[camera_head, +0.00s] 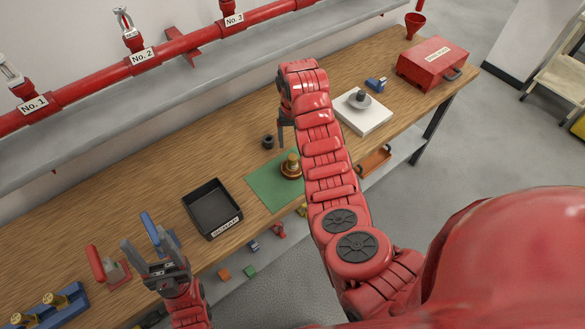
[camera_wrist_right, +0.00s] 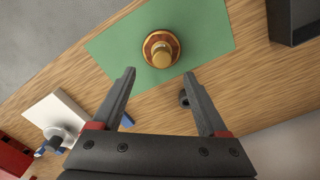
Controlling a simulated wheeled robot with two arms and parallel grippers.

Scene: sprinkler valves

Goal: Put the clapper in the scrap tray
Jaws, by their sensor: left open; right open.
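The black scrap tray (camera_head: 211,207), labelled SCRAP, stands on the bench and looks empty; its corner shows in the right wrist view (camera_wrist_right: 300,22). A brass, stepped round part (camera_head: 291,166) sits on the green mat (camera_head: 262,187); it also shows from above (camera_wrist_right: 161,49). A grey disc with a dark knob (camera_head: 360,99) lies on a white block (camera_head: 376,117). I cannot tell for certain which part is the clapper. My right gripper (camera_head: 283,136) is open and empty above the bench beyond the mat. My left gripper (camera_head: 142,238) is open beside a blue-handled item, left of the tray.
A small black ring (camera_head: 268,141) stands behind the mat. A blue item (camera_head: 376,84) and a red box (camera_head: 432,63) are at the right. A red-handled tool (camera_head: 100,264) and a blue rack (camera_head: 50,308) with brass parts are at the left. Red pipework (camera_head: 180,46) runs behind.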

